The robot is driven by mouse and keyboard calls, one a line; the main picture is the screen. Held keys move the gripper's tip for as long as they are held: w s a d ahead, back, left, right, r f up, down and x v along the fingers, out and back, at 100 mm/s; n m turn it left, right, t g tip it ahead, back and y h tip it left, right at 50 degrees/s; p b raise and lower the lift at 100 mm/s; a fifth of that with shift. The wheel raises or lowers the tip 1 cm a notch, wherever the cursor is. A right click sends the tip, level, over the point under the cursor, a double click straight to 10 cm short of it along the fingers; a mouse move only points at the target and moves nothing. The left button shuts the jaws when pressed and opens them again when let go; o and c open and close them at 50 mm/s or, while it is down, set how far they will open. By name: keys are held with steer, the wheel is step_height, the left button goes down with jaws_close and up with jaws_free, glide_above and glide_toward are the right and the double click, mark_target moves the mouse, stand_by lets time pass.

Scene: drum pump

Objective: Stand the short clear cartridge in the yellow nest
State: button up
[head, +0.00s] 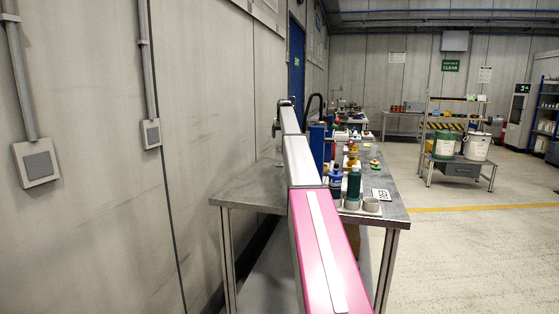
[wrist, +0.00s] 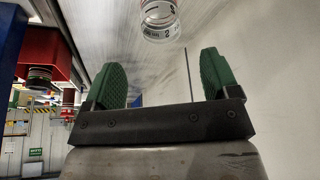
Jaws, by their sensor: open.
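My gripper (wrist: 161,62) shows in the wrist view with its two green pads wide apart and nothing between them. A clear, round, cartridge-like piece (wrist: 158,20) with dark markings and a red band is at the top edge of that view, beyond the fingertips and apart from them. It is cut off by the frame, so I cannot tell its full length. In the head view my arm hides my gripper and part of the bench. Small yellow items lie on the bench, but I cannot tell which is the yellow nest.
The steel bench (head: 250,192) runs along the wall. Blue and green bottles (head: 354,184) and grey round holders (head: 371,205) stand at its near right. A red block (wrist: 45,52) is at the left of the wrist view. Open floor (head: 465,240) lies to the right.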

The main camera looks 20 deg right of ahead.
mark_target(280, 148)
steer(key=x, duration=0.9)
steer(key=shift+s+a+f, duration=0.1)
steer(key=shift+f, duration=0.1)
steer(key=shift+r, duration=0.1)
steer(key=c, duration=1.3)
